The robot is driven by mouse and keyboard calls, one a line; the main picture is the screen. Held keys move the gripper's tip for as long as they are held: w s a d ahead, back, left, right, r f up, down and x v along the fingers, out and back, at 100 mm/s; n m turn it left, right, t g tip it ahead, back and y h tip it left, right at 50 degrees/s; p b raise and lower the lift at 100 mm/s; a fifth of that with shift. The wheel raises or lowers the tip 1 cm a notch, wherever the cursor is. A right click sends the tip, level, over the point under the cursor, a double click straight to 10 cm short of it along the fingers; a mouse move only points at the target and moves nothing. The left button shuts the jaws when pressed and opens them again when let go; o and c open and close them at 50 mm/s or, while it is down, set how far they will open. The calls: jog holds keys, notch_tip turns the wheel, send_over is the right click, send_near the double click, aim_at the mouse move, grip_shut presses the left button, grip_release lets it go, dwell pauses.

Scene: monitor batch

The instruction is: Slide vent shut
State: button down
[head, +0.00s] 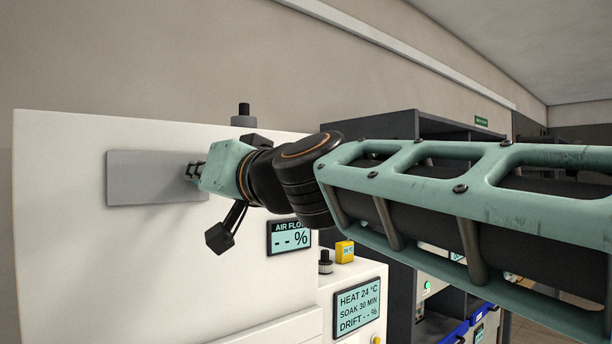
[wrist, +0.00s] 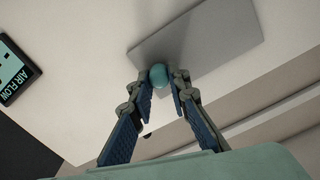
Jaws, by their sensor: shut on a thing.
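The vent's grey sliding plate (head: 145,178) lies flat against the large white cabinet front (head: 60,230). In the wrist view the plate (wrist: 215,35) carries a round teal knob (wrist: 158,75). My gripper (head: 191,170) is at the right part of the plate in the head view. In the wrist view my gripper (wrist: 164,82) has a finger on each side of the knob and is shut on it. The head view hides the knob behind the fingers. Any opening behind the plate cannot be seen.
An AIR FLOW display (head: 289,237) reads "-- %". Below it stand a lower white unit with a HEAT 24 °C screen (head: 357,308), a small yellow block (head: 345,251) and a dark-capped knob (head: 325,262). Dark shelving (head: 400,290) stands to the right. The cabinet face left of the plate is bare.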

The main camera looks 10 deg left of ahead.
jog(key=shift+s+a+f, duration=0.15)
jog(key=shift+s+a, duration=0.4)
jog(key=shift+s, duration=0.05)
jog(key=c, duration=1.8)
grip_release()
jog(key=v, duration=1.2)
